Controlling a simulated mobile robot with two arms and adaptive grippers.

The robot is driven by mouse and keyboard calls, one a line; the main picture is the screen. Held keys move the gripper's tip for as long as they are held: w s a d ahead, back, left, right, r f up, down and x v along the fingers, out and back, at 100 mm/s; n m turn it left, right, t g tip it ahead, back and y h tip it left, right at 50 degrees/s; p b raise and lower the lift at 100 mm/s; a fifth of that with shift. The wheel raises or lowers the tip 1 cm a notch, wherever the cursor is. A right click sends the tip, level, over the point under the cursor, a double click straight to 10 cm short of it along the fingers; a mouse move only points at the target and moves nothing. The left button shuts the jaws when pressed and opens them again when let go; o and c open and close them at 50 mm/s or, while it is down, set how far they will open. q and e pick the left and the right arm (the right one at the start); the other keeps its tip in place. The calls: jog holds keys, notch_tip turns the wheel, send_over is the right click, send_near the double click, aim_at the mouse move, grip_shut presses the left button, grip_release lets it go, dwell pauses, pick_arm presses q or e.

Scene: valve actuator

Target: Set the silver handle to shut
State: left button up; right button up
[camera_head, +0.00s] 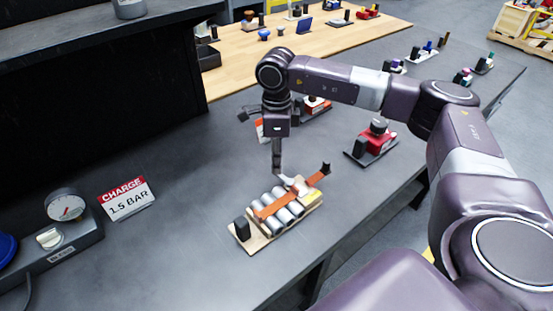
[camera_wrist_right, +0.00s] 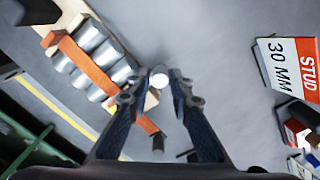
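A wooden-based unit (camera_head: 262,235) with several silver cylinders and orange bars lies on the dark bench, and it also shows in the wrist view (camera_wrist_right: 47,38). At its far end a pale silver lever (camera_head: 287,181), apparently the handle, sticks up toward my right gripper (camera_head: 278,172). In the wrist view a round whitish end (camera_wrist_right: 159,77) shows between the tips of my right gripper (camera_wrist_right: 158,82). The fingers are apart, with a gap beside this end; contact is not clear. The gripper points down. My left gripper is not in view.
A red device (camera_head: 376,138) stands to the right and a "STUD 30 MM" sign (camera_wrist_right: 290,62) stands nearby. A gauge (camera_head: 66,206) and a "CHARGE 1.5 BAR" sign (camera_head: 126,198) are at the left. The bench between sign and unit is clear.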

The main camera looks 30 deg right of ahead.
grip_shut()
jog(key=shift+d, duration=0.1)
jog(key=shift+w+d+f+m+b, duration=0.1)
jog(key=shift+d+m+b, duration=0.2)
jog(key=shift+m, duration=0.35)
jog(key=shift+d+m+b, duration=0.2)
jog(key=shift+m+b, duration=0.15)
jog(key=shift+m, duration=0.3)
jog(key=d+m, duration=0.1)
jog(key=m, duration=0.1)
jog(key=shift+m+b, duration=0.4)
jog(key=m, duration=0.1)
jog(key=d+m, duration=0.1)
jog(key=m, duration=0.1)
jog(key=shift+s+d+b, duration=0.25)
jog(key=shift+s+b, duration=0.1)
jog(key=shift+s, duration=0.05)
jog(key=shift+s+d+m, duration=0.3)
jog(key=shift+m, duration=0.7)
jog(key=shift+s+d+m, duration=0.25)
jog(key=shift+d+m, duration=0.05)
jog(key=shift+m, duration=0.7)
